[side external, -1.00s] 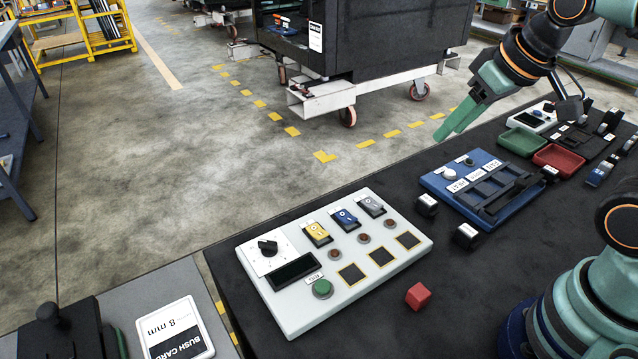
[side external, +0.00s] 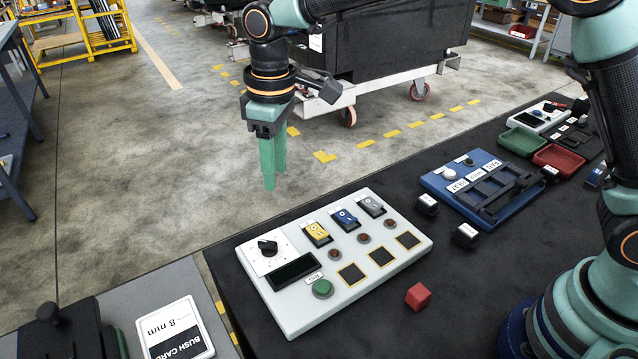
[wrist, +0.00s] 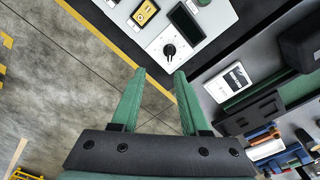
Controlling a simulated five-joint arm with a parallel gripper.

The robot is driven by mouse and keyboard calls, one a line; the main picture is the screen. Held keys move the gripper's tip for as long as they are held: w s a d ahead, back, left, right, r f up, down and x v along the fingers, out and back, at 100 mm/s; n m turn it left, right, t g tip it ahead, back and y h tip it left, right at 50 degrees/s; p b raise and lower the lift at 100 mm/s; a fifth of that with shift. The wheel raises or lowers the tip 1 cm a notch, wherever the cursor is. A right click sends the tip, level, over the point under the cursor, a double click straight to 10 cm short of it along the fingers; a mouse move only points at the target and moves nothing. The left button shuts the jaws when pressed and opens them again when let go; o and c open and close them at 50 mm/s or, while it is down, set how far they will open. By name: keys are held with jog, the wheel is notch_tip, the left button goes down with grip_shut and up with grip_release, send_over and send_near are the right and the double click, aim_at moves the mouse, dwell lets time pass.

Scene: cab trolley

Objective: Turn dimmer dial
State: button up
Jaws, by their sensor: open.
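The dimmer dial (side external: 267,247) is a black knob on a white square plate at the left end of the pale control panel (side external: 405,262). In the wrist view the dial (wrist: 170,50) lies ahead of the fingertips, roughly between them in the picture. My gripper (side external: 271,188) is open and empty, pointing down, above and behind the panel's far edge in the side view. Its two green fingers (wrist: 161,72) are spread apart in the wrist view. Nothing touches the dial.
The panel also carries a dark display (side external: 293,272), a green button (side external: 322,289), several switches and dark square pads. A red cube (side external: 417,296) lies in front of it. A blue slider board (side external: 435,184) stands to the right. The air around the dial is clear.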

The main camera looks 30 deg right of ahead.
aim_at(268, 242)
jog(key=shift+n+g, duration=0.3)
jog(key=shift+n, duration=0.1)
jog(key=a+f, duration=0.1)
jog(key=f, duration=0.4)
jog(key=a+f, duration=0.1)
jog(key=f, duration=0.3)
jog(key=a+f, duration=0.1)
jog(key=f, duration=0.4)
jog(key=shift+f, duration=0.35)
grip_shut()
